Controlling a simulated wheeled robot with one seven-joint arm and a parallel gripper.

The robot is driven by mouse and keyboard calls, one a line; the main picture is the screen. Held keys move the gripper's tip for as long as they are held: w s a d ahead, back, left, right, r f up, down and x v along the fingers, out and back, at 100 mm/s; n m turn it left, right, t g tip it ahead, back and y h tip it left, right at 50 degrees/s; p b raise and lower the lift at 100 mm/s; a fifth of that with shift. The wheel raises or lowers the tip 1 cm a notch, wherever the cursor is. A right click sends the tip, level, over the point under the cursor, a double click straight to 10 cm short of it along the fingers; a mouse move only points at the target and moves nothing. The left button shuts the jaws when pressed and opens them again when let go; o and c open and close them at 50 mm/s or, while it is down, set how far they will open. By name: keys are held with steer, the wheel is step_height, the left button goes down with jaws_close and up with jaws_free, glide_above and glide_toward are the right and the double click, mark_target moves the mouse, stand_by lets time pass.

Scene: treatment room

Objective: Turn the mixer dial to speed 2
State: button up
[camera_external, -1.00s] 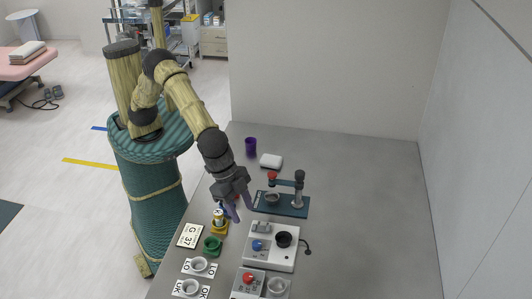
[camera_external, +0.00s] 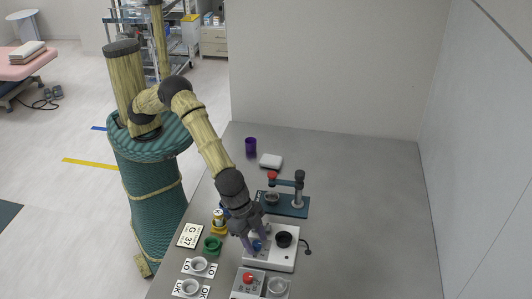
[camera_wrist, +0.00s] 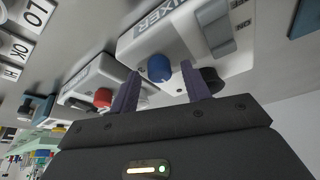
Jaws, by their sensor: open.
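The mixer (camera_external: 285,262) is a white box with a blue dial (camera_external: 257,246) on its left part and a dark round part (camera_external: 284,240) on its right. In the wrist view the mixer (camera_wrist: 136,42) carries the label MIXER, and its blue dial (camera_wrist: 160,68) lies between my two finger lines, beyond the tips. My gripper (camera_external: 256,248) is open and empty, with its purple fingers over the dial in the external view. The wrist view shows the gripper (camera_wrist: 165,85) with a finger on each side. I cannot tell whether a finger touches the dial, and its speed marks are not readable.
A second white device with a red knob (camera_external: 248,278) stands in front of the mixer. A teal stand (camera_external: 290,207) is behind it. A green ring-shaped part (camera_external: 212,245) and a yellow part (camera_external: 219,229) stand to the left. The table's right side is clear.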

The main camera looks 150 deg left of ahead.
steer(key=c, duration=1)
steer(key=m+h+p, duration=0.1)
steer(key=m, duration=0.1)
steer(key=m+p, duration=0.1)
steer(key=m, duration=0.1)
steer(key=shift+a+r+h+p, duration=0.15)
steer(key=shift+h+p, duration=0.2)
steer(key=shift+h, duration=0.05)
steer(key=m+h+p, duration=0.1)
steer(key=m, duration=0.1)
steer(key=m+p, duration=0.1)
steer(key=m, duration=0.1)
steer(key=shift+a+m+h, duration=0.1)
steer(key=shift+m+h, duration=0.3)
steer(key=o, duration=1)
